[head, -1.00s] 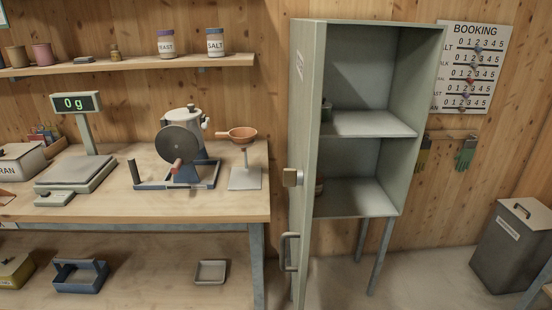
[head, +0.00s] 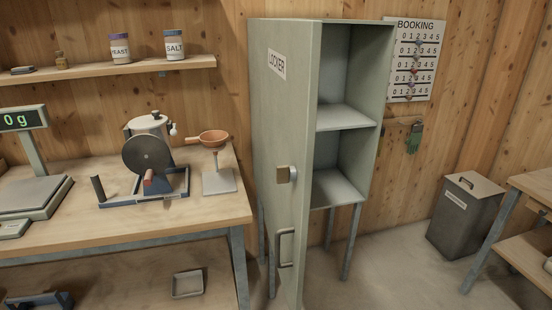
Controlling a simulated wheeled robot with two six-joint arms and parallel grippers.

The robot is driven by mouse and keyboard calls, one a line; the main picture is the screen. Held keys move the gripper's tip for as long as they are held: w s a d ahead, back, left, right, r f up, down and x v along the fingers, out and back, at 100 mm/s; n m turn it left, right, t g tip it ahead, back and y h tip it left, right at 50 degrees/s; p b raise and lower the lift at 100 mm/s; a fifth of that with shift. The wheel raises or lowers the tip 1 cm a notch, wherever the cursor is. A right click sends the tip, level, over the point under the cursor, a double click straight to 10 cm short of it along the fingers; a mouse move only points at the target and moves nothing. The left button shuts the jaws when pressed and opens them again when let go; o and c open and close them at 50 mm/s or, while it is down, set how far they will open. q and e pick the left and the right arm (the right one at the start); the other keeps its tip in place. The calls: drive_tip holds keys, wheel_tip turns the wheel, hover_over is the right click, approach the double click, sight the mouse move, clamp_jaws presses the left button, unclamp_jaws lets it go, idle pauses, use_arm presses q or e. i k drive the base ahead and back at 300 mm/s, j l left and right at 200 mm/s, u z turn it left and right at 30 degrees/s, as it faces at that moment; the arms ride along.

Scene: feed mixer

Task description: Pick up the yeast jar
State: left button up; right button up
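The yeast jar (head: 121,49) stands upright on the wall shelf at the upper left in the head view. It is pale with a purple lid and a white label reading YEAST. The salt jar (head: 174,45), with a blue-grey lid, stands just to its right. Neither of my grippers shows in the head view.
A grey locker (head: 346,117) stands in the middle with its door (head: 283,150) swung out towards me. A grey bin (head: 465,215) stands right.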

sight(120, 48)
drive_tip(key=k+j+u, duration=0.15)
drive_tip(key=j, duration=0.25)
drive_tip(key=k+j+u, duration=0.2)
drive_tip(key=j, duration=0.15)
drive_tip(key=j+u, duration=0.15)
drive_tip(key=j, duration=0.25)
drive_tip(key=i+j+z, duration=0.5)
drive_tip(key=z, duration=0.15)
